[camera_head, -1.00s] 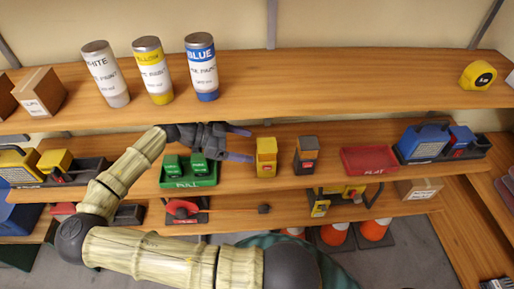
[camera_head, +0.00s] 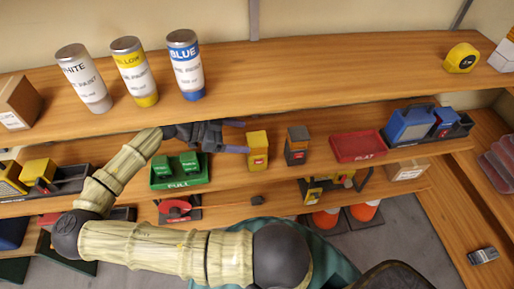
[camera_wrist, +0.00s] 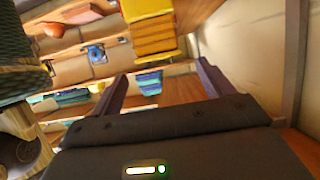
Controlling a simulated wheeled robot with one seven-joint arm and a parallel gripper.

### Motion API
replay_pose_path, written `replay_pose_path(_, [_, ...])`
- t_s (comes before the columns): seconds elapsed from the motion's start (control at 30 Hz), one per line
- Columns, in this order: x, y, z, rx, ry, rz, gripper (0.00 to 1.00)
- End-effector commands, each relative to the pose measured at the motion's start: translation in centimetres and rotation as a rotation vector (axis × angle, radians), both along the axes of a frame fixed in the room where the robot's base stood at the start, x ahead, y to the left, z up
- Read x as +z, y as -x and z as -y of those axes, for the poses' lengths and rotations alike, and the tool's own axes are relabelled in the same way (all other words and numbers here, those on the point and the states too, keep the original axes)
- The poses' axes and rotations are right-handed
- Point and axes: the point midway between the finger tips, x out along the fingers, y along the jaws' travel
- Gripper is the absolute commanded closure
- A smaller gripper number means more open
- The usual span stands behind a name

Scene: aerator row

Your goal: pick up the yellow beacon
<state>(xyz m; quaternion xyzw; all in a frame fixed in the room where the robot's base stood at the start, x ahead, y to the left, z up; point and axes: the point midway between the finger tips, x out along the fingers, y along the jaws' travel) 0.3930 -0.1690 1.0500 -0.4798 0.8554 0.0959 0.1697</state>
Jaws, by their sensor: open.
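The yellow beacon (camera_head: 257,151) stands upright on the middle shelf, a small yellow block with a red label. In the wrist view a yellow ribbed body, which looks like the beacon (camera_wrist: 152,32), shows at the top, beyond the fingertips. My gripper (camera_head: 245,137) is open, just left of the beacon in the head view, with its fingers pointing right towards it. In the wrist view my gripper (camera_wrist: 158,78) has its two fingers wide apart with nothing between them. I cannot tell whether a finger touches the beacon.
A dark grey block (camera_head: 297,146) with a red label stands close right of the beacon. A green tray (camera_head: 180,184) of green blocks is at left, a red tray (camera_head: 357,147) at right.

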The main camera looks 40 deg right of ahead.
Motion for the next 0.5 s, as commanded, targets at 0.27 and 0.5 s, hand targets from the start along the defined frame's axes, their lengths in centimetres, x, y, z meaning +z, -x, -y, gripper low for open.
replay_pose_path(0.27, [-1.1,1.5,2.4,-0.003,0.001,0.001,0.2])
replay_pose_path(0.5, [-1.2,1.5,2.4,-0.003,0.001,0.001,0.2])
